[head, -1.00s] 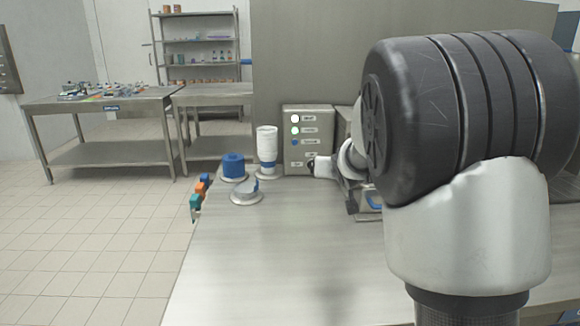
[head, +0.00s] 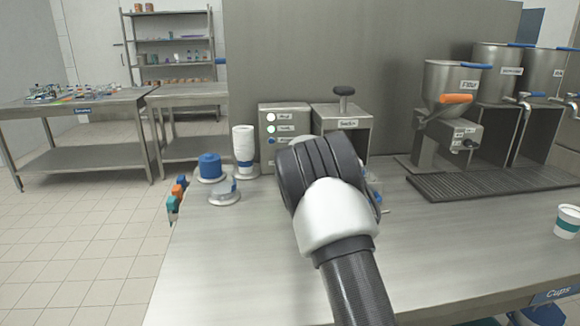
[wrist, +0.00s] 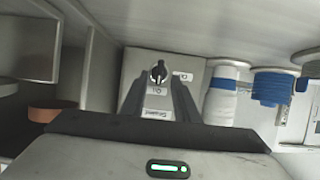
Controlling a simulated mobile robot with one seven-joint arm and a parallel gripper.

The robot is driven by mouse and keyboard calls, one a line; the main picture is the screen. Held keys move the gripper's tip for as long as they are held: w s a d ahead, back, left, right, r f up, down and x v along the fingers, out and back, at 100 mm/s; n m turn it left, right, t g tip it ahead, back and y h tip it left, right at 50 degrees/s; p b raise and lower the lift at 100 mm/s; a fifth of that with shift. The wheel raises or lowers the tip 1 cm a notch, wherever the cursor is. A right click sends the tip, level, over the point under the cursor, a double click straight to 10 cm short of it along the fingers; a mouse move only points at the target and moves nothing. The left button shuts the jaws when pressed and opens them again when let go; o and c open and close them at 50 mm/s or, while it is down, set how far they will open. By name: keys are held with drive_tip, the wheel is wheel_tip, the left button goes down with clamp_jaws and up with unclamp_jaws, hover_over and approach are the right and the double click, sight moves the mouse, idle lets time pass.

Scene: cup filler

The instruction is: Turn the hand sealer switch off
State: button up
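A grey control box (head: 268,150) stands at the back of the table in the head view, with a column of labelled lamps and buttons; its top lamp is white. To its right is the grey sealer box (head: 326,117) with a black-topped handle. In the wrist view, a black rotary switch (wrist: 158,72) with a silver pointer is on the box face (wrist: 136,66), with small labels around it. My gripper (wrist: 160,88) has its two dark fingers apart, and the switch shows between their tips. I cannot tell whether they touch it. In the head view my arm hides the gripper.
White cups (head: 243,141), a blue lid stack (head: 210,164) and a grey-lidded dispenser (head: 225,190) stand left of the control box. At right are a filler hopper (head: 450,83), a drip grate (head: 480,183) and a cup (head: 567,222).

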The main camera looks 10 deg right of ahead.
drive_tip(key=shift+p+x, duration=0.4)
drive_tip(key=shift+x, duration=1.8)
clamp_jaws()
